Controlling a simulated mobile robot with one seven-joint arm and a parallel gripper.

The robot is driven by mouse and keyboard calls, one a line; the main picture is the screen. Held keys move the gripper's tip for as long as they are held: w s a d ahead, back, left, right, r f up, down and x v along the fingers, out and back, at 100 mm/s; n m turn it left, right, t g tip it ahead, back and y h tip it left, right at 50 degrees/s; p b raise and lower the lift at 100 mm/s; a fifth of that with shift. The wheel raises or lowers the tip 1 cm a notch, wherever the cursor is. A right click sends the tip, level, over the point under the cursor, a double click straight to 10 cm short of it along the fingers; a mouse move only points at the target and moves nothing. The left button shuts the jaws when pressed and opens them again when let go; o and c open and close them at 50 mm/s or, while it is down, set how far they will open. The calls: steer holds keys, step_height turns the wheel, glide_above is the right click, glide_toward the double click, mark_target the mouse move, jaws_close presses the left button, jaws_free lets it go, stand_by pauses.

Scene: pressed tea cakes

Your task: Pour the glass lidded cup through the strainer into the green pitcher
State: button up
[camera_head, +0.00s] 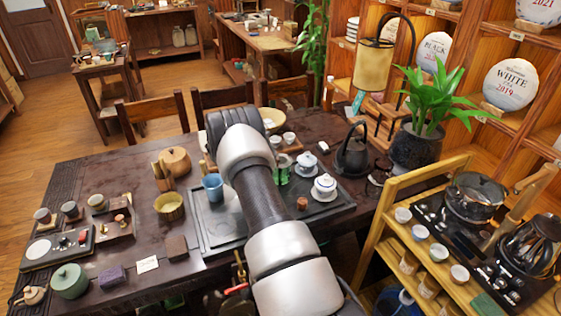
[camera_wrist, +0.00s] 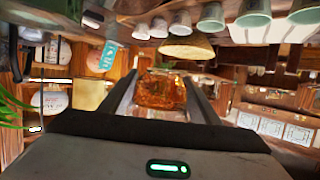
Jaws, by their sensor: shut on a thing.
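My gripper (camera_wrist: 161,88) is shut on a glass cup (camera_wrist: 161,91) in the wrist view. The cup holds amber tea and sits between the two fingers. The wrist picture is turned over, with table things along its top. I cannot make out the cup's lid. In the head view my arm hides the gripper and the held cup. A green glass vessel (camera_head: 283,170), which looks like the green pitcher, stands just right of my arm on the dark tea tray, partly covered. I cannot make out the strainer.
Two white lidded cups (camera_head: 325,188) (camera_head: 306,163) and a small brown cup (camera_head: 302,203) stand right of my arm. A blue cup (camera_head: 213,187) stands on the tray (camera_head: 213,235) to its left. A dark kettle (camera_head: 353,155) and potted plant (camera_head: 415,148) are farther right.

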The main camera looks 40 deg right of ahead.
steer(key=shift+d+f, duration=0.25)
steer(key=shift+d, duration=0.05)
steer(key=shift+s+b, duration=0.15)
steer(key=shift+b, duration=0.15)
steer(key=s+m+b, duration=0.1)
steer(key=b, duration=0.1)
steer(key=s+r+m+t+b, duration=0.1)
steer(key=b, duration=0.1)
steer(key=s+r+m+t+b, duration=0.1)
steer(key=b, duration=0.2)
steer(key=shift+d+r+m, duration=0.1)
steer(key=shift+d+m, duration=0.3)
steer(key=shift+s+d+t+b, duration=0.1)
steer(key=shift+s+t+b, duration=0.2)
steer(key=shift+b, duration=0.15)
steer(key=r+m+b, duration=0.1)
steer(key=s+r+m+h+b, duration=0.1)
steer(key=shift+s+d+r+t, duration=0.15)
steer(key=shift+r+t, duration=0.15)
steer(key=shift+r, duration=0.1)
